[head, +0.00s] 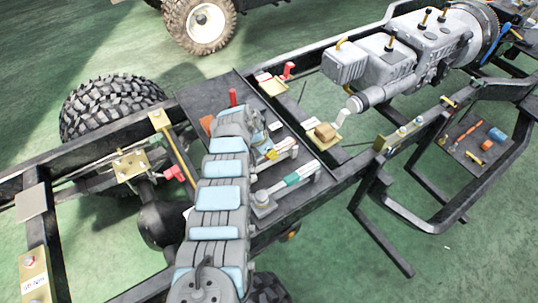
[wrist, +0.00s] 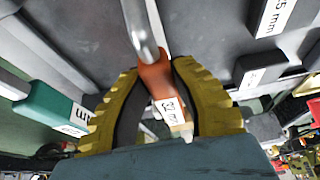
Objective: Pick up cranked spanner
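In the wrist view, a spanner with a bent grey metal shank (wrist: 143,30) and an orange-red handle (wrist: 158,80) lies between the yellow fingers of my gripper (wrist: 156,68). Its white label seems to read 32. Both fingertips appear to press on the sides of the handle, with no clear gap at the tips. The far end of the shank is out of frame. In the head view, my gripper (head: 256,132) is low over the dark tray on the chassis frame, and my arm hides much of what it holds.
A green-handled tool (wrist: 48,103) lies to the left in the wrist view, and a black block labelled 25 mm (wrist: 268,28) to the right. In the head view, the dark tray (head: 200,95) sits between frame rails, with a grey engine (head: 400,50) behind to the right.

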